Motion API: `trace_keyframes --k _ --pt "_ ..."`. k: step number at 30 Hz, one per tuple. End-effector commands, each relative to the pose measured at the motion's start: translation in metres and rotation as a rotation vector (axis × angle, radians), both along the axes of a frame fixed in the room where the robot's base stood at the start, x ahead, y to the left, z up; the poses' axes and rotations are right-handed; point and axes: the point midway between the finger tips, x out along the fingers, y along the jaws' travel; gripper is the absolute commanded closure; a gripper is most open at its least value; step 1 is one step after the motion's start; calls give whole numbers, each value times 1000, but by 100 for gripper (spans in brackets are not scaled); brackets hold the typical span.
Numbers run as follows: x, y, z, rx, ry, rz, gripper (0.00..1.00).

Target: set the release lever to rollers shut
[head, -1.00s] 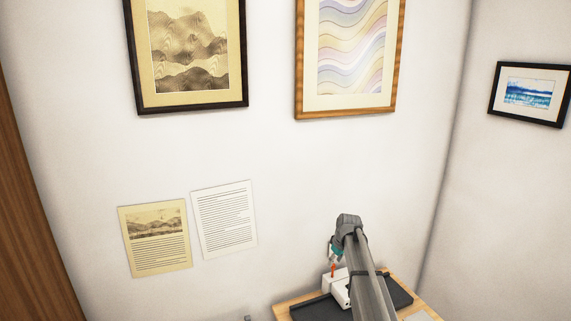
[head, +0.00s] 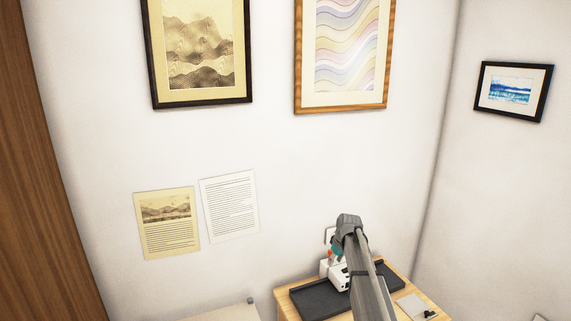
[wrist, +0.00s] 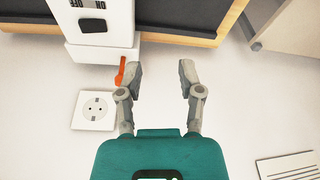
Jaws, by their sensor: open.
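The white machine (head: 335,274) stands on the wooden table, largely hidden behind my arm in the head view. In the wrist view its white body (wrist: 95,25) is at the top left. The orange release lever (wrist: 120,72) sticks out from the machine's side there. My gripper (wrist: 161,72) is open, with nothing between its fingers. The lever is just left of the left finger, outside the gap. I cannot tell whether they touch. In the head view my gripper is mostly hidden by my arm, and the lever is too small to read its setting.
Black trays lie either side of the machine, one at left (head: 316,300). A grey pad (head: 412,306) lies at the table's right. A wall socket (wrist: 93,110) is close to my left finger. Framed prints and two text sheets (head: 229,206) hang on the wall.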

Motion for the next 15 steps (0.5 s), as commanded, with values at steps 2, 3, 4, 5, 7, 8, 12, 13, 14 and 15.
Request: trace_keyframes --k 2,3,4,5,7,8,12,13,14,15 --pt "0 0 0 0 0 0 52" --pt "0 0 0 0 0 0 52" --pt "0 0 0 0 0 0 52" --pt "0 0 0 0 0 0 52" --pt "-8 1 -2 -1 4 -8 52" --pt "-12 2 -3 0 7 -11 52" --pt "-25 3 -6 0 19 -33 52" --pt "-29 4 -7 -1 22 -38 52" --pt "-34 4 -8 -1 26 -45 52" --pt "-40 5 -9 -2 30 -55 52"
